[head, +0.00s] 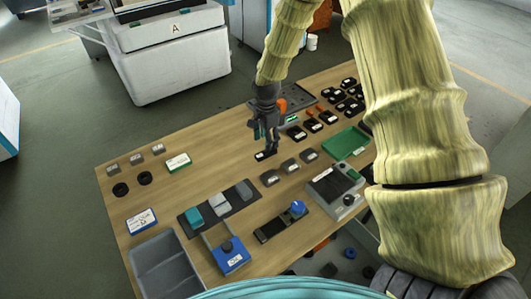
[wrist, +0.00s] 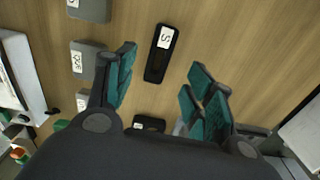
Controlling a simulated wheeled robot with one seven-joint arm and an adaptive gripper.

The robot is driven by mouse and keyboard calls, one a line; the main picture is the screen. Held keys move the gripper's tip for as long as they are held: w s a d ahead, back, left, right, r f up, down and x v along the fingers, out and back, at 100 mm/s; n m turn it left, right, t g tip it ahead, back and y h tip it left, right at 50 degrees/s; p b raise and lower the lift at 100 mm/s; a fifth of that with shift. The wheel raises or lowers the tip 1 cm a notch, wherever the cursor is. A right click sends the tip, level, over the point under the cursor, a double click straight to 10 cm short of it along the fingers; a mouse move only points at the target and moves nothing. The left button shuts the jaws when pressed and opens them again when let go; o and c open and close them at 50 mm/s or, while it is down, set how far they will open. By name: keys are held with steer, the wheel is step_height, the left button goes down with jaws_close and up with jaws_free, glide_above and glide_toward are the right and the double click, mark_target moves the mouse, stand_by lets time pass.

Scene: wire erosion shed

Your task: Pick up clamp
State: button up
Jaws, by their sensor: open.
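A small black oblong piece with a white label (wrist: 161,53), likely the clamp, lies flat on the wooden table. In the wrist view it lies ahead of my gripper (wrist: 162,72), roughly between the lines of its two teal-padded fingers. The fingers are spread and nothing is held. In the head view my gripper (head: 264,138) points down just above the same black piece (head: 266,155), whose far part is partly covered by the fingers. I cannot tell the exact height of the fingertips over it.
Grey labelled blocks (head: 290,166) stand in a row close to the black piece. A second black piece (wrist: 148,123) shows between the finger bases. A grey device (head: 350,203), a green tray (head: 346,143) and several small black parts lie right. Bare table lies left of my gripper.

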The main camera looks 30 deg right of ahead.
mark_target(266, 154)
steer(key=shift+s+a+f+p, duration=0.1)
steer(key=shift+f+p, duration=0.5)
steer(key=shift+f, duration=0.55)
steer(key=shift+f+p, duration=0.45)
steer(key=shift+f, duration=1.25)
jaws_close()
